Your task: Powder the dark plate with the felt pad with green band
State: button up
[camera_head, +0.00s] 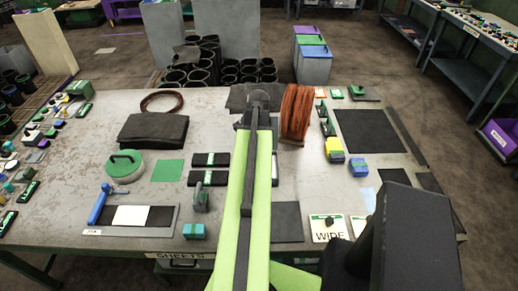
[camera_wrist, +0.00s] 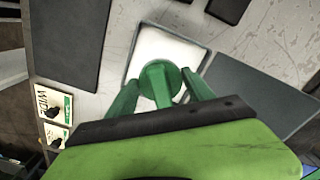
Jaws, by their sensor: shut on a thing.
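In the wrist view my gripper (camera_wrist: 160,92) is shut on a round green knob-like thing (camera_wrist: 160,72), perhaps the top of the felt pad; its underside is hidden. A pale square with a thin grey rim (camera_wrist: 155,42) shows just behind it. A dark plate (camera_wrist: 72,40) lies to the left, apart from the fingers, and seems to be the dark plate (camera_head: 287,222) right of my arm in the head view. A dark grey flat panel (camera_wrist: 258,95) lies to the right. In the head view my arm hides the gripper.
Cards, one marked WIDE (camera_head: 328,234), lie right of the dark plate near the front edge. An orange coil (camera_head: 296,112) stands behind.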

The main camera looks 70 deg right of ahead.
jog(key=shift+d, duration=0.6)
jog(key=shift+a+f, duration=0.15)
notch_tip(320, 180, down, 6)
jog(key=b, duration=0.6)
jog(key=shift+f+b, duration=0.35)
jog(key=shift+b, duration=0.2)
jog(key=shift+r, duration=0.1)
dwell(0.6)
notch_tip(320, 180, up, 7)
jog(key=p, duration=0.7)
